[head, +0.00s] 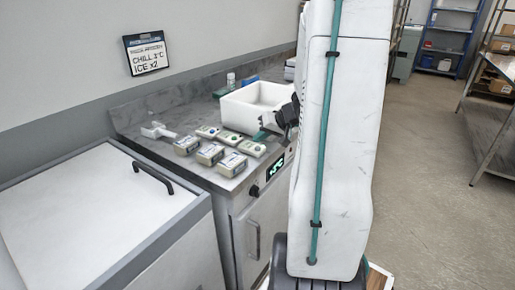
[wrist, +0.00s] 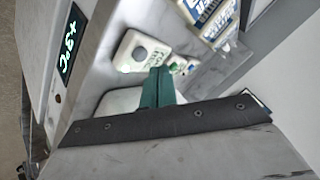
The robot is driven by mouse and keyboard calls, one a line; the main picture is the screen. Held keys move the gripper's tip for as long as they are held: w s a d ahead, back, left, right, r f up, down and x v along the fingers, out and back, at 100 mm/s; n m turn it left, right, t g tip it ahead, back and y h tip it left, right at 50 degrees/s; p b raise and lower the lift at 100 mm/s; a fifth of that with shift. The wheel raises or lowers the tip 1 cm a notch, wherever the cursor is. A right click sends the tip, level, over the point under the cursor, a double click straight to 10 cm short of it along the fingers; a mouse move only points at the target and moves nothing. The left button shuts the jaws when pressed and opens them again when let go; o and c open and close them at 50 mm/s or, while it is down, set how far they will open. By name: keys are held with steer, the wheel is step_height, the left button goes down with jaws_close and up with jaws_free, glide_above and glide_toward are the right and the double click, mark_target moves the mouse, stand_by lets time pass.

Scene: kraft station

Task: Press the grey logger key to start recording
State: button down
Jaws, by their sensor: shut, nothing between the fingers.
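The nearest logger (wrist: 128,57) is a pale box with a round grey key (wrist: 140,54) on its top, in the wrist view. In the head view the logger at the right end of the back row (head: 252,148) appears to be the same one. My gripper (wrist: 160,78) has teal fingers, shut and empty. Its tips show just beside and below the grey key in the wrist picture; I cannot tell whether they touch the logger. In the head view my gripper (head: 261,135) is above the counter beside that logger.
Two more loggers (head: 229,139) (head: 207,131) share the row. Several labelled boxes (head: 210,154) stand in front. A white bin (head: 252,106) is behind. A lit temperature display (head: 276,168) is on the counter front. A white scoop-like item (head: 158,131) lies at left.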

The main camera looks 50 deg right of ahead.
mark_target(261, 151)
steer(key=shift+r, duration=2.25)
